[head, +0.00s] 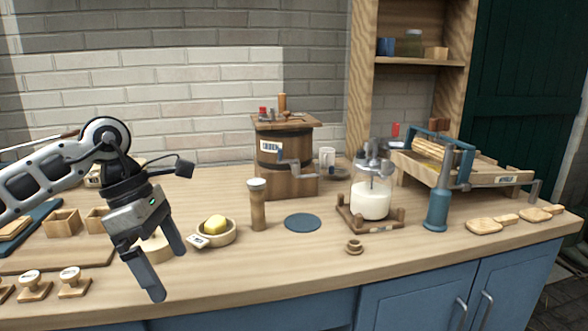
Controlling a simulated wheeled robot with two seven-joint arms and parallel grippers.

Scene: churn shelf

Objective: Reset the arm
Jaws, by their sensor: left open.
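My left gripper (165,270) hangs from my left arm at the left of the head view. It points down over the front left part of the wooden counter (300,262), with its two fingers apart and nothing between them. It is in front of a round wooden piece that it partly hides. A bowl with a yellow lump of butter (215,226) stands just right of it. My right gripper is not in the view.
A barrel churn (268,150), a glass jar of milk (371,197), a blue cylinder (437,210) and a roller table (450,160) stand along the back and right. Wooden stamps (73,283) lie at the front left. The front middle of the counter is mostly clear.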

